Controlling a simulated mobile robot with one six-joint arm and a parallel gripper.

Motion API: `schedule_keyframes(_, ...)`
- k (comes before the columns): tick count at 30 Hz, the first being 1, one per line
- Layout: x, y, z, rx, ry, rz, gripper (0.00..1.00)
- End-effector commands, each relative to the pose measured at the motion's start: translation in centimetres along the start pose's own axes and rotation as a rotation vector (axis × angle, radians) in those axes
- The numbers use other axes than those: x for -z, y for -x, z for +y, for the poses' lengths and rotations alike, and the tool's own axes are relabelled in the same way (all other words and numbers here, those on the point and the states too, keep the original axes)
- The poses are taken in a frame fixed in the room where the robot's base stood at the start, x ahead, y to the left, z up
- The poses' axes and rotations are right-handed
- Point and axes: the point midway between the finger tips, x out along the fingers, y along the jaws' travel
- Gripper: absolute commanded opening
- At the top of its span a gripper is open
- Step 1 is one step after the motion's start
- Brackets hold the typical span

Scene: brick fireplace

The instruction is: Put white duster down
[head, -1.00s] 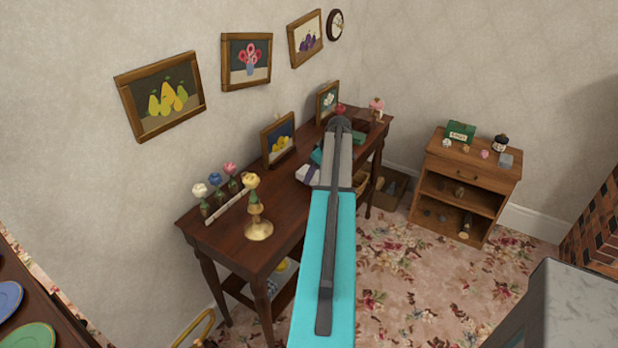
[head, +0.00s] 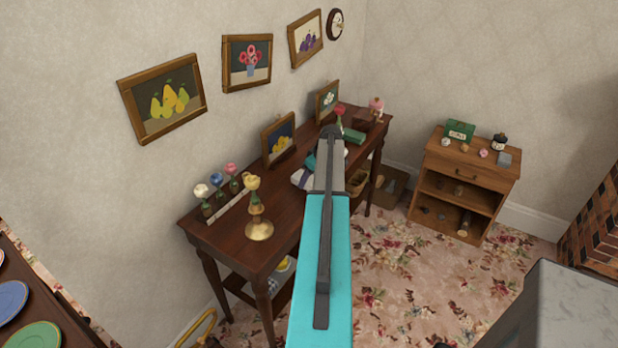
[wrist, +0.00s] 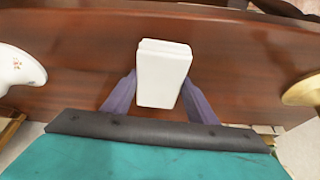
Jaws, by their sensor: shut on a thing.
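The white duster (wrist: 164,70) is a plain white block, upright in the wrist view. My gripper (wrist: 160,80) has its two purple fingers shut on the duster's sides. Behind it is the dark wooden surface of the table (head: 232,221). I cannot tell whether the duster touches the wood. In the head view my own arm covers most of the gripper. A pale shape beside the arm's end, over the table, may be the gripper with the duster, but it is too small to be sure.
In the wrist view a white patterned piece (wrist: 20,68) is at the left edge and a gold piece (wrist: 302,90) at the right.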

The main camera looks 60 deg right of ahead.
Motion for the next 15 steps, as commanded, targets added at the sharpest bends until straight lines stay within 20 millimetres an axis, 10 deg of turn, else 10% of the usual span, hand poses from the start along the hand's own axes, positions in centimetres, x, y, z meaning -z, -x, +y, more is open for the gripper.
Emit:
schedule_keyframes(8, -0.13, -0.27, 0.01, 0.000, 0.000, 0.000, 0.35)
schedule_keyframes(9, -0.11, -0.22, 0.01, 0.000, 0.000, 0.000, 0.56)
schedule_keyframes(15, -0.10, -0.18, 0.02, 0.000, 0.000, 0.000, 0.71)
